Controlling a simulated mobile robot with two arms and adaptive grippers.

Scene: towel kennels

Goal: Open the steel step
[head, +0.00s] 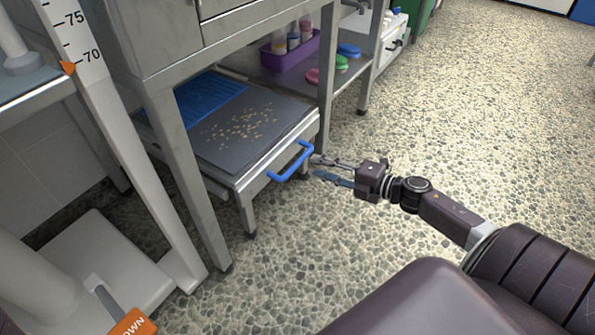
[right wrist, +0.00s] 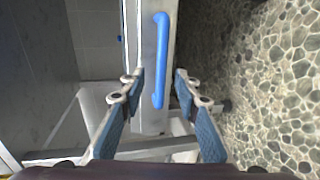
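The steel step (head: 255,170) is a low drawer-like unit under the steel table, with a dark top and a pale front. Its blue bar handle (head: 290,163) sticks out from the front. In the right wrist view the handle (right wrist: 161,60) lies ahead, in line with the gap between the fingers. My right gripper (head: 316,168) is open, its tips just to the right of the handle and apart from it. In the wrist view its two blue-padded fingers (right wrist: 158,82) are spread and empty. My left gripper is not in view.
Crumb-like bits (head: 240,125) and a blue ribbed mat (head: 208,98) lie on the step's top. A table leg (head: 183,165) stands left of it. A purple bin (head: 290,50) sits on the shelf behind. The pebbled floor (head: 450,120) to the right is clear.

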